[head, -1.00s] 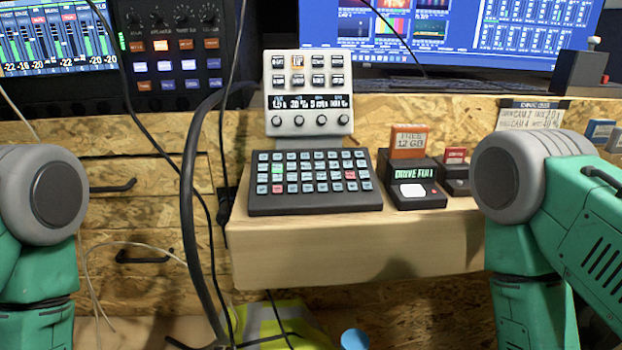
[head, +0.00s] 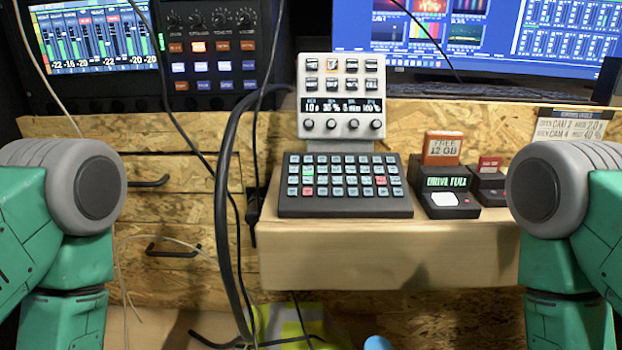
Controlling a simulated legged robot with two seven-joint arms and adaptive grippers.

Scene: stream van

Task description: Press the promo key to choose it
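A black keypad (head: 344,207) with several rows of small keys sits on the wooden shelf. Most keys are pale blue; one is lit green and a few are red. The key labels are too small to read surely, so I cannot tell which key is promo. My two green arms show at the left and right edges. Neither gripper is in view.
The wooden shelf (head: 340,255) also holds a drive box (head: 449,211) with an orange cartridge (head: 441,149) and a smaller dark box with a red cartridge (head: 489,164). Black cables (head: 222,200) hang left of the keypad. Monitors (head: 450,40) stand behind. The shelf front is clear.

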